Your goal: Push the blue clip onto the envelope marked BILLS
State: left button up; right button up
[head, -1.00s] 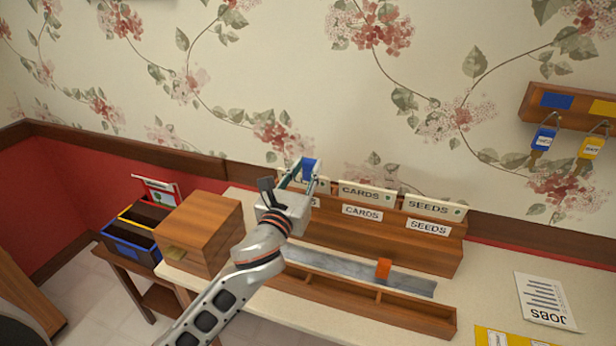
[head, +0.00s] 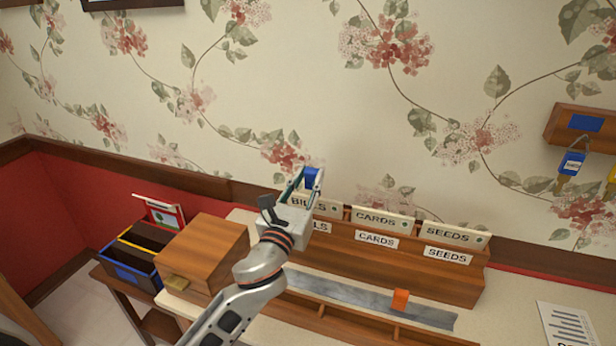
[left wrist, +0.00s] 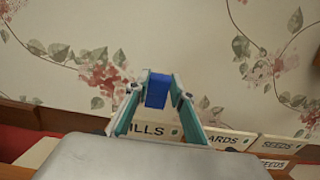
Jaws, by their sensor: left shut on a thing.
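My left gripper (head: 308,180) is shut on the blue clip (head: 312,176), which sits between its fingertips. The clip also shows in the left wrist view (left wrist: 157,90). The envelope marked BILLS (head: 328,207) stands upright in the leftmost slot of the wooden rack. In the left wrist view its label (left wrist: 150,130) shows partly behind the fingers. The clip appears above the envelope's top edge in both views; I cannot tell whether they touch. My right gripper is not in view.
CARDS (head: 383,220) and SEEDS (head: 447,234) envelopes stand to the right in the rack (head: 420,265). An orange clip (head: 400,299) lies on the grey strip in front. A wooden box (head: 205,250) stands left of my arm. Keys (head: 570,165) hang on the wall at right.

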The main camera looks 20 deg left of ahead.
pick_arm(q)
jog(key=shift+w+f+b, duration=0.15)
jog(key=shift+f+b, duration=0.5)
jog(key=shift+f, duration=0.15)
jog(key=shift+w+f+b, duration=0.2)
jog(key=shift+f+b, duration=0.6)
jog(key=shift+f, duration=0.1)
jog(key=shift+w+f+b, duration=0.2)
jog(key=shift+f+b, duration=0.55)
jog(key=shift+f, duration=0.15)
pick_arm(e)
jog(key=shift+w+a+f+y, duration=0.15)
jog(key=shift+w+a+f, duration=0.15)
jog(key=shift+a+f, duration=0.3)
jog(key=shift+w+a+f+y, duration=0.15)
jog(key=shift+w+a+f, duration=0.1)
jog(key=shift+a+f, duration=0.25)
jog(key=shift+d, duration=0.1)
pick_arm(q)
jog(key=shift+f, duration=0.2)
jog(key=shift+w+f+b, duration=0.1)
jog(key=shift+f+b, duration=0.2)
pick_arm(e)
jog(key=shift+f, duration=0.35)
pick_arm(q)
jog(key=o, duration=1.5)
jog(key=shift+c, duration=0.2)
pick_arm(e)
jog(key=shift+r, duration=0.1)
